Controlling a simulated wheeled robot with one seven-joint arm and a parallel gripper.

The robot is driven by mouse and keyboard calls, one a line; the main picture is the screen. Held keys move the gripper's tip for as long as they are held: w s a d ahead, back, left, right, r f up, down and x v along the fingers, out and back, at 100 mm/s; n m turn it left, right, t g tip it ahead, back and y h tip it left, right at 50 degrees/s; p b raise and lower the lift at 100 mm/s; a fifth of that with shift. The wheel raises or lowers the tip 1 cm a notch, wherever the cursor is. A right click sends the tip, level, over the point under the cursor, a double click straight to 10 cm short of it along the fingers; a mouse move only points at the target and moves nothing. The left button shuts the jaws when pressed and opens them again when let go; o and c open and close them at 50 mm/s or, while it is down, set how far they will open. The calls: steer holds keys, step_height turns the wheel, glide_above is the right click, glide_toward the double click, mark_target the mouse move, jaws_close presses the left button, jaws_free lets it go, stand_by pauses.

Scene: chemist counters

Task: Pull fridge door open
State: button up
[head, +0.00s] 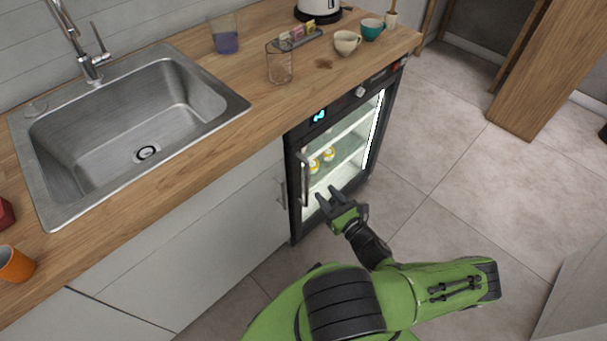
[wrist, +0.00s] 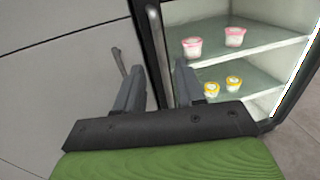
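The small black fridge (head: 345,103) with a glass front stands under the counter. Its door looks closed, and a dark vertical handle (head: 304,180) runs along the door's left side. My gripper (head: 326,194) is in front of the lower left part of the door, near the handle's lower end. In the wrist view my gripper (wrist: 160,68) has its two fingers apart, with a dark upright bar of the fridge front (wrist: 151,40) showing between them. I cannot tell whether the fingers touch it. Several small tubs stand on the lit shelves behind the glass.
A white cabinet (head: 215,225) with its own handle (head: 282,192) adjoins the fridge on the left. The wooden counter (head: 235,130) above holds a sink (head: 110,115), cups and a glass beaker (head: 280,68). The tiled floor (head: 455,175) to the right of the fridge is clear.

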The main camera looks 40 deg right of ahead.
mark_target(308, 173)
steer(key=w, duration=0.3)
steer(key=w+d+b, duration=0.1)
steer(key=w, duration=0.3)
steer(key=w+b, duration=0.1)
steer(key=w, duration=0.3)
steer(key=shift+d, duration=0.4)
jaws_close()
